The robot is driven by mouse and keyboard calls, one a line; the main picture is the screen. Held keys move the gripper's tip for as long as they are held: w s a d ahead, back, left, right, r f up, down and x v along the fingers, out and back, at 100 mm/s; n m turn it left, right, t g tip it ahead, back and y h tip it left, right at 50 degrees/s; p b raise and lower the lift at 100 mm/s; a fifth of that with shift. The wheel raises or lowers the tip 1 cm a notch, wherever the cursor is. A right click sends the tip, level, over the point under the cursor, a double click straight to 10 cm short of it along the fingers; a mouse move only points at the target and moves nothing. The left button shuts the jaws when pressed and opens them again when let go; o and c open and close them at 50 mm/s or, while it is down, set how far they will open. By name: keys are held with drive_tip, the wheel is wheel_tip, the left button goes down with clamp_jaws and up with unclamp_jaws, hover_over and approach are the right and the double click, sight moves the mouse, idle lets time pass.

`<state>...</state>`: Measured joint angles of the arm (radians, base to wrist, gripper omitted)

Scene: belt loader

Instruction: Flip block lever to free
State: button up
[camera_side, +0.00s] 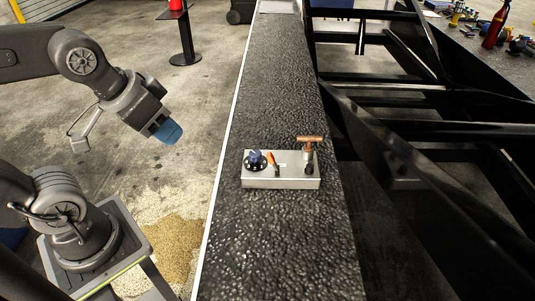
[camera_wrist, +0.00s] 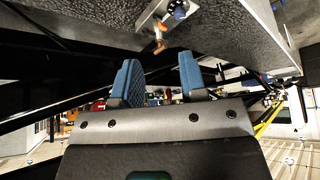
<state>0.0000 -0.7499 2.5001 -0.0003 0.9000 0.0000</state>
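A grey control box (camera_side: 280,183) sits on the black textured beam. On its top are a blue knob (camera_side: 255,157) on a dark dial at the left, a small orange lever (camera_side: 272,160) beside it, tilted, and a copper T-handle (camera_side: 310,139) on a post at the right. No readable label shows which is the block lever. My gripper (camera_side: 168,131), with blue fingertips, hangs left of the beam, clear of the box. In the wrist view my gripper (camera_wrist: 160,72) is open and empty; the box (camera_wrist: 150,15), blue knob (camera_wrist: 179,9) and copper handle (camera_wrist: 160,40) show beyond it.
The black beam (camera_side: 285,80) is bare around the box. A black metal frame (camera_side: 410,100) stands to its right. A small table with a red object (camera_side: 177,4) stands at the back left.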

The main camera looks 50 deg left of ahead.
drive_tip(key=shift+w+d+f+n+g, duration=0.1)
drive_tip(key=shift+w+f+n+g, duration=0.05)
drive_tip(key=shift+f+n+g, duration=0.2)
drive_tip(key=c, duration=0.3)
drive_tip(key=w+f+n+g+h, duration=0.1)
drive_tip(key=w+d+f+n+g+h, duration=0.1)
drive_tip(key=f+n+h, duration=0.1)
drive_tip(key=f+n+g+h, duration=0.1)
drive_tip(key=f, duration=0.1)
drive_tip(key=shift+w+d+n+g, duration=0.2)
drive_tip(key=shift+w+n+g, duration=0.05)
drive_tip(key=shift+w+n, duration=0.15)
clamp_jaws()
drive_tip(key=w+a+f+n+t+h, duration=0.5)
drive_tip(key=a+f+n, duration=0.8)
drive_tip(key=n, duration=0.8)
drive_tip(key=w+f+t, duration=0.1)
drive_tip(key=w+t, duration=0.2)
drive_tip(key=w, duration=0.1)
drive_tip(key=shift+w+h, duration=0.4)
drive_tip(key=shift+n, duration=0.25)
